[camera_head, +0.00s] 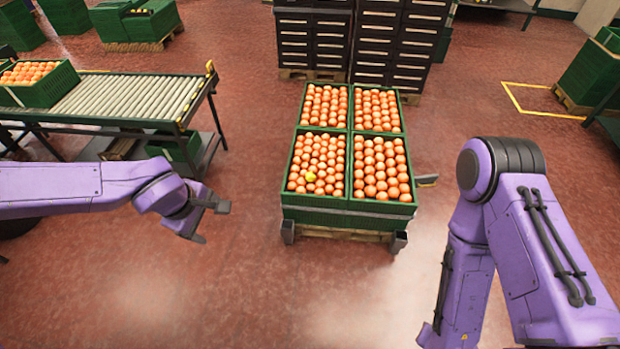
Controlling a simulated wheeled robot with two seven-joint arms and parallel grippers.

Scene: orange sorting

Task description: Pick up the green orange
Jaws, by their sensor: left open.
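The odd fruit, a yellow-green orange (310,177), lies among orange ones in the near left green crate (312,200) on a low cart. It sits on top and is fully visible. My left gripper (212,222) is open and empty, to the left of the crate and apart from it, over the floor. My right arm (530,240) is at the right; its gripper is not in view.
Three more crates of oranges share the cart (345,234). Dark drawer cabinets (392,45) stand behind it. A roller conveyor (130,97) with a crate of oranges is at the left. The red floor in front of the cart is clear.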

